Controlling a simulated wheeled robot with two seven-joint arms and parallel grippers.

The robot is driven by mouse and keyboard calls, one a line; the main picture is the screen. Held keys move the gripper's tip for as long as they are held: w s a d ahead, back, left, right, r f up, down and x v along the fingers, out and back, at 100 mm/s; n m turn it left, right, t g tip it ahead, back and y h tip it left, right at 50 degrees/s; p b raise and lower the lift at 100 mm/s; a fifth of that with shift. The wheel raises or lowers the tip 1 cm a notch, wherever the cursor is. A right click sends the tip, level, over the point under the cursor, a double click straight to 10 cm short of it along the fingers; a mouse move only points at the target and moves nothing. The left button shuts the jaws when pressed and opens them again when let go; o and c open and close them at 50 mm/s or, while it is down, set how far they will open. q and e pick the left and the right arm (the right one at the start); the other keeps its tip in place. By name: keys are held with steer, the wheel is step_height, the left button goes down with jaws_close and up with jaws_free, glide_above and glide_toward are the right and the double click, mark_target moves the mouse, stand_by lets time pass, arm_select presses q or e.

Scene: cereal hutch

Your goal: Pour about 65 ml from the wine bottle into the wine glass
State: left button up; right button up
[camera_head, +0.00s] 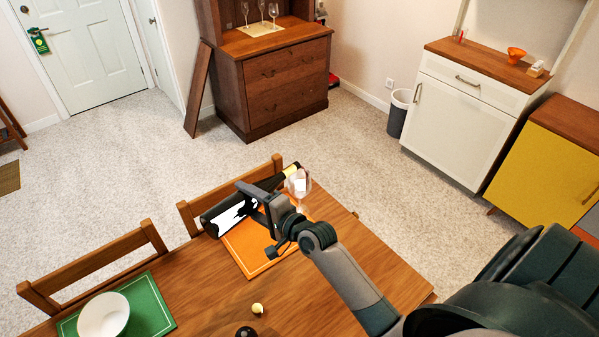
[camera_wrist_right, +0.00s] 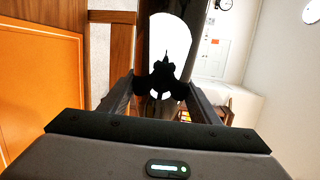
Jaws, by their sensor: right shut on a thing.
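The wine bottle (camera_head: 232,217) is dark with a white label and a gold neck. It lies tilted close to level in my right gripper (camera_head: 262,203), its neck pointing right toward the wine glass (camera_head: 299,184). The clear glass stands upright near the far right end of the orange placemat (camera_head: 248,262). The bottle's mouth is at or just above the glass rim; the exact gap is unclear. In the right wrist view the bottle (camera_wrist_right: 168,45) is between the two fingers. I cannot make out any liquid in the glass. My left gripper is not in view.
A white bowl (camera_head: 103,315) sits on a green placemat (camera_head: 152,308) at the table's left. A small yellowish object (camera_head: 257,309) and a dark round one (camera_head: 246,332) are near the front. Two chairs stand along the far edge. A hutch (camera_head: 270,85) with glasses is behind.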

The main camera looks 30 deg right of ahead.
steer(key=shift+a+r, duration=0.15)
steer(key=shift+s+a, duration=0.15)
steer(key=shift+a, duration=0.05)
steer(key=shift+s+a, duration=0.1)
steer(key=shift+a, duration=0.45)
stand_by(1.1)
